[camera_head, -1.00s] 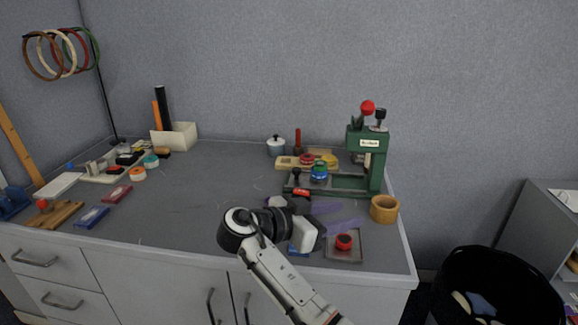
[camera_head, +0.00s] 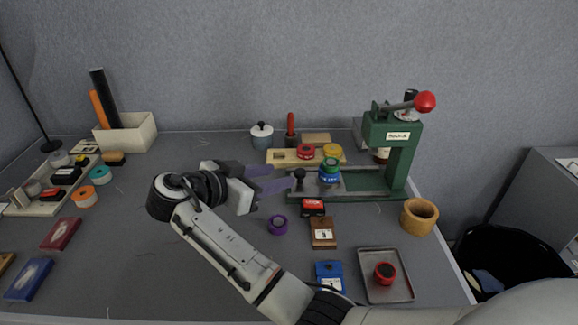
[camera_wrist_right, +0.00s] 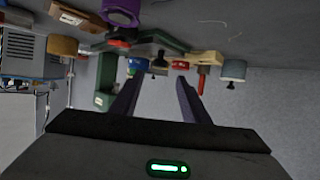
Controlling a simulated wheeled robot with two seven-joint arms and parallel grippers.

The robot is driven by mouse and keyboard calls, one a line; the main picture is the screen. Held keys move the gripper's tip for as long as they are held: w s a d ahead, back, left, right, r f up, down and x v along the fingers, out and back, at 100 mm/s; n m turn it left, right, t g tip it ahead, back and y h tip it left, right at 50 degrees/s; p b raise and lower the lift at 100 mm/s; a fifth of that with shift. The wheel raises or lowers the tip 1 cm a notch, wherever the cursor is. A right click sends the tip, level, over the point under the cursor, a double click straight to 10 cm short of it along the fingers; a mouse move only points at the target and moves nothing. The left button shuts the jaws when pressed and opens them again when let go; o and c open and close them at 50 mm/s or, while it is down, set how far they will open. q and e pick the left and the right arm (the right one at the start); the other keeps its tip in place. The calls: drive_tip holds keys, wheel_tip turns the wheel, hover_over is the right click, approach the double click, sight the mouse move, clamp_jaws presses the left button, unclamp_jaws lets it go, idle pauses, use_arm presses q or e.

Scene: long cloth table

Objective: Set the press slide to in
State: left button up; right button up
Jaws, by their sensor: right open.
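The green press (camera_head: 397,165) stands at the table's right back, with a red-balled lever (camera_head: 424,102). A black knob (camera_head: 299,174) stands at the left end of its low base, which carries a blue-and-green piece (camera_head: 329,173) left of the column. I cannot tell the slide's exact position. My right gripper (camera_head: 290,177) is open, its purple fingers pointing right at the knob. In the right wrist view, turned upside down, the knob (camera_wrist_right: 160,59) shows beyond and between the open fingers (camera_wrist_right: 158,98). My left gripper is out of view.
A red-and-black stamp (camera_head: 313,207), a purple ring (camera_head: 277,225) and a wooden block (camera_head: 323,233) lie in front of the press. A metal tray (camera_head: 386,275) and wooden cup (camera_head: 419,216) are at right. A wooden rack (camera_head: 288,158) stands behind.

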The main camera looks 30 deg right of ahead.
sight(298, 172)
drive_tip(key=x, duration=0.8)
drive_tip(key=shift+s, duration=0.1)
clamp_jaws()
